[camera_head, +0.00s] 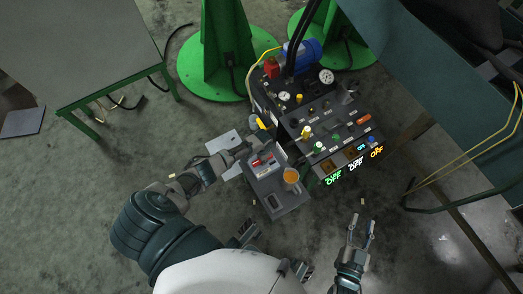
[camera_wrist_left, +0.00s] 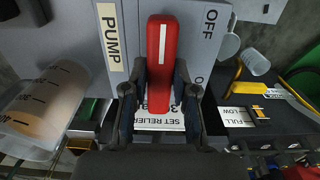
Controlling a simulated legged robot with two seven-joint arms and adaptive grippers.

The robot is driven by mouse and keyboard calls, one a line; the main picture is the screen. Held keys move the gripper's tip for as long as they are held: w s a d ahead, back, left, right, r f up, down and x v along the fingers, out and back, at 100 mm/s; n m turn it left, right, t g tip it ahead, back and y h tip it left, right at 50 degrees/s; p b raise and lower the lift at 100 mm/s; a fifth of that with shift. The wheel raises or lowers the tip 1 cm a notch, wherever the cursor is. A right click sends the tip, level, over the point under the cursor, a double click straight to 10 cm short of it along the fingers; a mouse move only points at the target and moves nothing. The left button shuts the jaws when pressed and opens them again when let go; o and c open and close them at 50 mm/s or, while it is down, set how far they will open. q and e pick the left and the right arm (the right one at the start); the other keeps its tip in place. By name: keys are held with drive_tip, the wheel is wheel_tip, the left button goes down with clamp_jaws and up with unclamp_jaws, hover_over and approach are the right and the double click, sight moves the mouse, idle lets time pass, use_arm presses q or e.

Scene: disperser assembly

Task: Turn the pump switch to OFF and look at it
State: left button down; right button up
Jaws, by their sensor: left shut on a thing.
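The red pump switch (camera_wrist_left: 160,60) has a white line along its handle. In the left wrist view it stands upright between the PUMP label (camera_wrist_left: 111,40) on the left and the OFF label (camera_wrist_left: 210,25) on the right. My left gripper (camera_wrist_left: 160,85) is shut on its handle, a finger on each side. In the head view the switch (camera_head: 263,160) sits on a grey box (camera_head: 288,201), with my left gripper (camera_head: 249,152) at its left. The lettering is too small to read there. My right gripper (camera_head: 362,219) is open and empty over the floor.
A dark control panel (camera_head: 330,125) with gauges, knobs and lit displays stands behind the grey box. An orange-filled cup (camera_head: 291,176) is close to the switch and shows large at left in the wrist view (camera_wrist_left: 45,105). Green stands are behind; a teal table is at right.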

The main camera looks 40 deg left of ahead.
use_arm(q)
drive_tip(key=shift+w+d+r, duration=0.15)
drive_tip(key=shift+w+d, duration=0.1)
drive_tip(key=shift+w, duration=0.05)
drive_tip(key=c, duration=1.1)
unclamp_jaws()
drive_tip(key=shift+o, duration=0.9)
drive_tip(key=shift+s+a, duration=0.1)
drive_tip(key=shift+a+r, duration=0.1)
drive_tip(key=shift+r, duration=0.35)
wheel_tip(320, 180, up, 11)
drive_tip(key=shift+f, duration=0.15)
